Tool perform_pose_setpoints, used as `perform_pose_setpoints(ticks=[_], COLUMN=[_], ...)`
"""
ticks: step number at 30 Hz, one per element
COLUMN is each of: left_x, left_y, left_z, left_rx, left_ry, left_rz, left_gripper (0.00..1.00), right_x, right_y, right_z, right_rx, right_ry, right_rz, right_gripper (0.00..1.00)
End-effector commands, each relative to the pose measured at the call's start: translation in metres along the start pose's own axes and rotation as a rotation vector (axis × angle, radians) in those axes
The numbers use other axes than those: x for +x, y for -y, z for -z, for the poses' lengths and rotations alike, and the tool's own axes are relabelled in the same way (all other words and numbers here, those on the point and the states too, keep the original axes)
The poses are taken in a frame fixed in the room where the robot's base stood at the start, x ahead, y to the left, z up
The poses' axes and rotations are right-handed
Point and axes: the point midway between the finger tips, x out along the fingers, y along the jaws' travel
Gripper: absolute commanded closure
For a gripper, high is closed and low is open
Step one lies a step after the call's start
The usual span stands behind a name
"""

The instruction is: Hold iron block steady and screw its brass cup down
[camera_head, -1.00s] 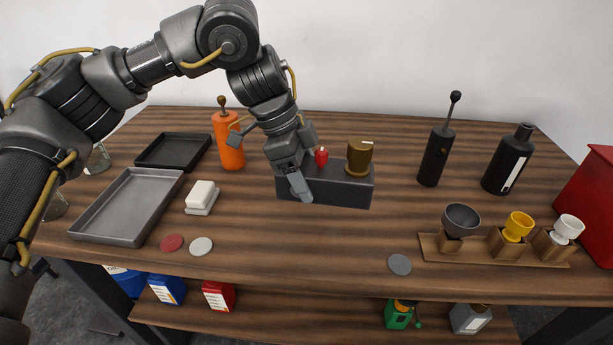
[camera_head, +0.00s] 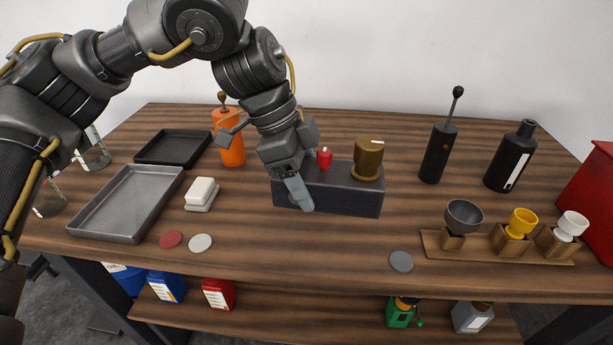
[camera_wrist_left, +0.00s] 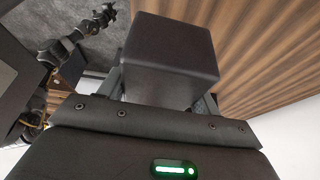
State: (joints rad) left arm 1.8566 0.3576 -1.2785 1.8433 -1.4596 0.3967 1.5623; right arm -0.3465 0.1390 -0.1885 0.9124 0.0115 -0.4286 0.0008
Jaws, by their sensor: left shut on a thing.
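The dark iron block (camera_head: 345,195) sits on the workbench, its long side facing me. It fills the middle of the left wrist view (camera_wrist_left: 170,55). A brass cup (camera_head: 369,158) stands upright on its right end, with a pale mark near its top rim. A small red fitting (camera_head: 324,158) stands on top farther left. My left gripper (camera_head: 296,187) is shut on the block's left end, one finger across the front face; the far finger is mostly hidden in the head view. In the wrist view the fingers flank the block. My right gripper is not seen in the head view.
A wooden rack (camera_head: 470,250) with a grey, a yellow and a white cup stands front right. A black pump can (camera_head: 437,152) and a black bottle (camera_head: 510,158) stand behind it. Trays (camera_head: 128,204) lie left.

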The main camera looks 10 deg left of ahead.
Motion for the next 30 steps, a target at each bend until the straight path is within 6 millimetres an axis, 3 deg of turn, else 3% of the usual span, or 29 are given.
perform_pose_setpoints(ticks=[30], left_x=[0.049], left_y=[0.069], left_z=[-0.031], left_rx=[-0.001], left_ry=[-0.004], left_rz=[0.002], left_gripper=[0.98], right_x=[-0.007], right_y=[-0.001], right_z=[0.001], right_rx=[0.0], right_ry=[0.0], right_rz=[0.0], right_gripper=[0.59])
